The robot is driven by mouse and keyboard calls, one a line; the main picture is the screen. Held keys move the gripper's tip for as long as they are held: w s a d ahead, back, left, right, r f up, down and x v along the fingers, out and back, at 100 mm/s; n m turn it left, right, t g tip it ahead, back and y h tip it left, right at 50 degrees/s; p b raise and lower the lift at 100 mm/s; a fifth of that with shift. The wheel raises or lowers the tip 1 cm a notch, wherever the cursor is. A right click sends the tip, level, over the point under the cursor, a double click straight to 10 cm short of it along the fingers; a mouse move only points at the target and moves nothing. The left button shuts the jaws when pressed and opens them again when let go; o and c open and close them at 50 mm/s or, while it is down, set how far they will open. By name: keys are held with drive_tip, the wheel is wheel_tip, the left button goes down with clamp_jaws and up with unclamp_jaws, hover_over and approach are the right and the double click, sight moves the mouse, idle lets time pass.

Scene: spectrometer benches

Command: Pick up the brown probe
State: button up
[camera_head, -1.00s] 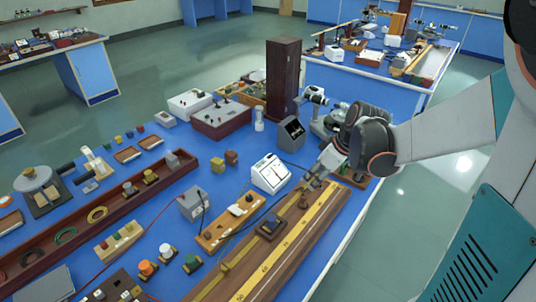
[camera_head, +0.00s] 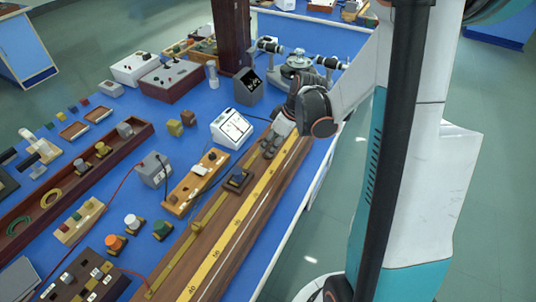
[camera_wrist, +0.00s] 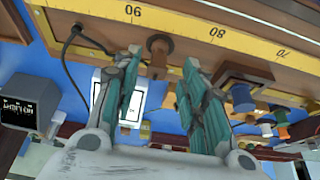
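A small brown probe (camera_wrist: 158,46) with a round top and short stem shows at the wooden scale board (camera_wrist: 180,22), near the 90 mark, in the wrist view. My gripper (camera_wrist: 163,60) is open. Its two teal-lined fingers lie left and right of the probe in the picture, with a gap on both sides. I cannot tell how deep the probe sits between them. In the head view my gripper (camera_head: 268,148) is low over the far end of the long board (camera_head: 232,232), and the probe is not clearly visible there.
A dark square block (camera_head: 236,180) sits on the board near my gripper. A white meter (camera_head: 231,129) stands left of it, and a dark display box (camera_head: 249,86) behind. A dark wooden column (camera_head: 231,36) rises further back. Wires and several small knobs crowd the left.

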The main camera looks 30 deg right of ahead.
sight(268, 147)
drive_tip(key=b+x, duration=0.1)
drive_tip(key=x, duration=0.3)
drive_tip(key=shift+w+f+b, duration=0.15)
drive_tip(key=shift+w+b, duration=0.1)
drive_tip(key=shift+b, duration=0.15)
clamp_jaws()
drive_tip(key=shift+r, duration=0.2)
